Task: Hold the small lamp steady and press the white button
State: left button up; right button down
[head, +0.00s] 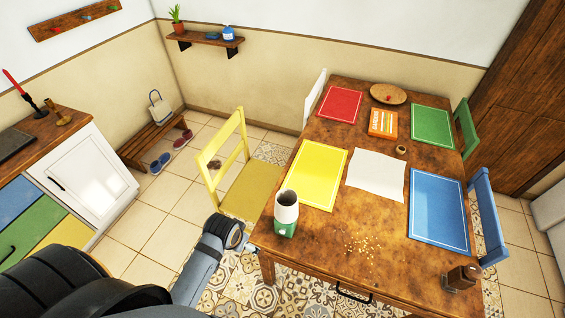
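The small lamp (286,211) stands upright near the front left corner of the wooden table (325,262). It has a white cylindrical shade, dark inside its top opening, and a green base. A small pale spot on the front of the base may be the white button, but it is too small to be sure. My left arm comes in from the bottom left. Its gripper (249,247) is at the table's left edge, just left of the lamp and apparently apart from it. Its fingers are too small and unclear to tell open from shut.
Crumbs (363,245) lie right of the lamp. A dark brown box-like object (460,278) stands at the front right corner. A yellow placemat (316,174), white sheet (376,174) and blue placemat (439,209) lie behind. A yellow chair (250,187) stands at the table's left side.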

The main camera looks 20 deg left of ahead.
pick_arm(q)
jog(key=w+d+r+m+p, duration=0.2)
jog(key=w+r+p, duration=0.15)
jog(key=r, duration=0.75)
jog(key=m+g+h, duration=0.2)
jog(key=m, duration=0.4)
send_near(286, 197)
jog(key=shift+f, duration=0.4)
jog(key=shift+w+d+r, duration=0.1)
jog(key=shift+d+r, duration=0.05)
jog(key=shift+s+f, duration=0.2)
jog(key=f, duration=0.3)
jog(key=f+p, duration=0.1)
jog(key=f, duration=0.1)
jog(key=w+d+f+p, duration=0.1)
jog(key=f, duration=0.2)
jog(key=shift+f, duration=1)
pick_arm(e)
notch_tip(286, 197, up, 7)
jog(key=shift+r, duration=0.2)
pick_arm(q)
jog(key=c, duration=1.7)
